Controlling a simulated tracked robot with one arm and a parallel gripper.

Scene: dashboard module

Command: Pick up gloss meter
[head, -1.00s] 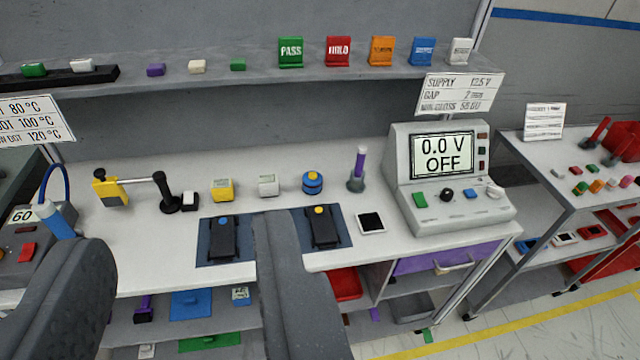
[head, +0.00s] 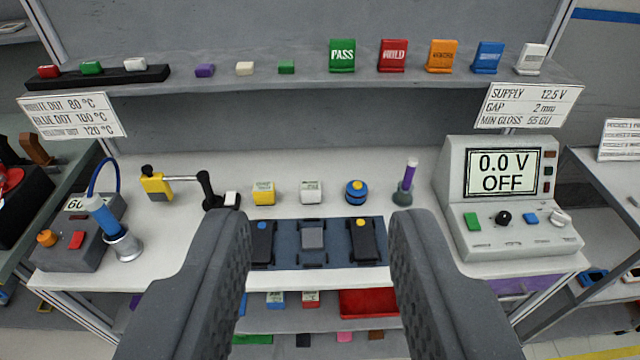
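My gripper (head: 322,228) is open and empty, its two dark fingers spread wide in front of the bench. No readable label marks the gloss meter, and I cannot tell which item it is. The gripper touches none of these.
A dark blue mat (head: 340,252) holds two black devices with a grey block between them. A grey console (head: 515,240) reading 0.0 V OFF stands right. A shelf (head: 300,88) runs above.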

